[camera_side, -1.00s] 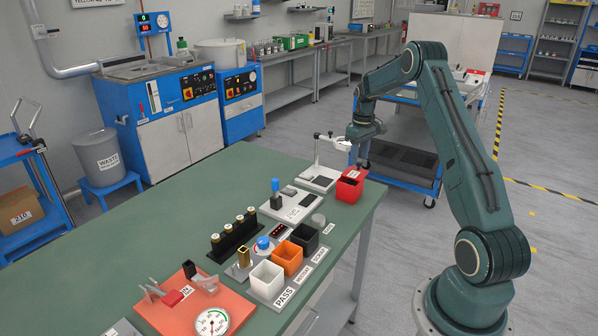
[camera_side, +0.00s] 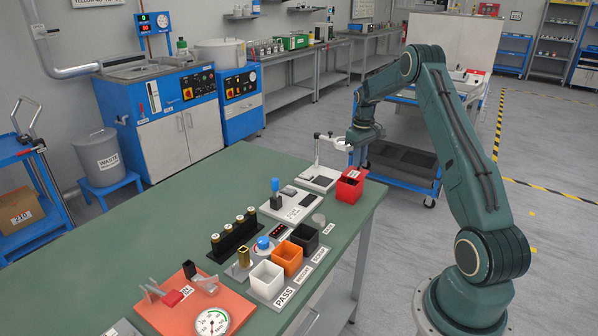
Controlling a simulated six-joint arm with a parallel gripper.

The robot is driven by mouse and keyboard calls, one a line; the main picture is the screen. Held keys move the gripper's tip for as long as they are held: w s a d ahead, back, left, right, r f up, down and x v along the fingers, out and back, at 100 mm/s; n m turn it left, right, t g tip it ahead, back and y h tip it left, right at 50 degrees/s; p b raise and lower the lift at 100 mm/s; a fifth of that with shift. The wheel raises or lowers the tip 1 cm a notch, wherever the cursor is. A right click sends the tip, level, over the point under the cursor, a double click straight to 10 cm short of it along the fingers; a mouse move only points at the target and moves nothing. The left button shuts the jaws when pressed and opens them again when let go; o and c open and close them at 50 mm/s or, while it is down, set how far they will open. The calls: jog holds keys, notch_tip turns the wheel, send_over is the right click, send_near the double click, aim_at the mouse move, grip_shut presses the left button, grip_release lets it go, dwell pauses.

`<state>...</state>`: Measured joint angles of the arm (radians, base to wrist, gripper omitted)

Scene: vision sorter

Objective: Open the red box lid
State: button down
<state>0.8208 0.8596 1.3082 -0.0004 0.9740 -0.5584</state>
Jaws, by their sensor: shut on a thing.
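The red box (camera_side: 347,192) stands at the far right corner of the green table. Its lid (camera_side: 352,174) is at the top of the box, small in the view. My gripper (camera_side: 357,164) points down right above the box and is shut on the lid. The fingers are tiny here and partly hidden by my wrist, so the exact grip and how far the lid is raised are hard to tell.
A white stand (camera_side: 319,178) with an upright post is close to the left of the box.

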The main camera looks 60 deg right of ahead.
jog(key=d, duration=0.3)
dwell(0.4)
jog(key=c, duration=1.3)
grip_release()
jog(key=shift+c, duration=0.2)
jog(key=shift+r, duration=0.15)
notch_tip(320, 180, up, 14)
jog(key=shift+f, duration=0.2)
